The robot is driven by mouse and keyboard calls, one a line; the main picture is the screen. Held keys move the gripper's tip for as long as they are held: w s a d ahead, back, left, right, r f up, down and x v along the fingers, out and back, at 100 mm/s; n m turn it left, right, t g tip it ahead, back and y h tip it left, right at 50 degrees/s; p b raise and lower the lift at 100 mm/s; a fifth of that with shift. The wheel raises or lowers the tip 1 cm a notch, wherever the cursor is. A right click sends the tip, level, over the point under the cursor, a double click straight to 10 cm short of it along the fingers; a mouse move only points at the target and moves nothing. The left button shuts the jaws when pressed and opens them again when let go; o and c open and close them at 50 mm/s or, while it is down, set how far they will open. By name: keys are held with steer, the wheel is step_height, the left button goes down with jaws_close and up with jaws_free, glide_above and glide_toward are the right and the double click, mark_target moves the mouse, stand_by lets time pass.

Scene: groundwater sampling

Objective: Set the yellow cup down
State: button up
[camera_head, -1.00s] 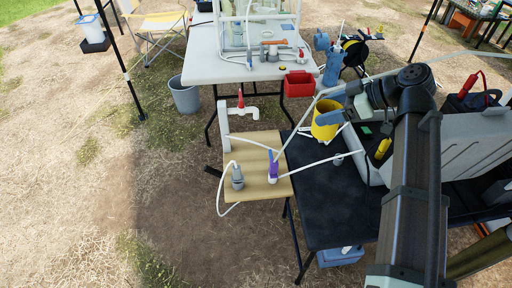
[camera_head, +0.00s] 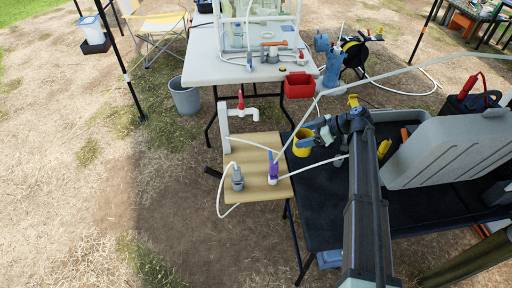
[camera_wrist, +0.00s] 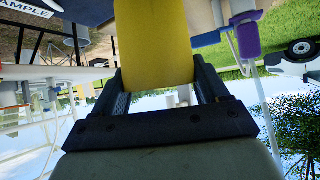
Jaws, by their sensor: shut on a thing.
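The yellow cup (camera_head: 302,143) is at the left part of the black table, next to the wooden board. My gripper (camera_head: 322,133) is at its right side, shut on it. In the wrist view the yellow cup (camera_wrist: 153,45) fills the space between the two dark fingers of my gripper (camera_wrist: 155,88). The cup looks roughly upright in the head view. I cannot tell whether its base touches the table. Its right side is partly hidden by my gripper.
The wooden board (camera_head: 262,190) with white tubing and a purple-topped fitting (camera_head: 272,172) lies left of the cup. A red bin (camera_head: 300,85) hangs at the white table's edge (camera_head: 215,72). A grey case (camera_head: 450,148) stands right. The black table (camera_head: 318,205) is clear in front.

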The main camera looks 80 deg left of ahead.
steer(key=shift+s+a+f, duration=0.25)
steer(key=shift+s, duration=0.1)
steer(key=s+a+f, duration=0.1)
steer(key=s+a, duration=0.1)
steer(key=s, duration=0.3)
steer(key=s+a, duration=0.2)
steer(key=s, duration=0.3)
steer(key=s+a+f, duration=0.1)
steer(key=s+a, duration=0.1)
steer(key=s, duration=0.4)
steer(key=shift+a+f, duration=0.25)
steer(key=shift+f, duration=0.45)
steer(key=shift+f, duration=0.15)
steer(key=o, duration=1.1)
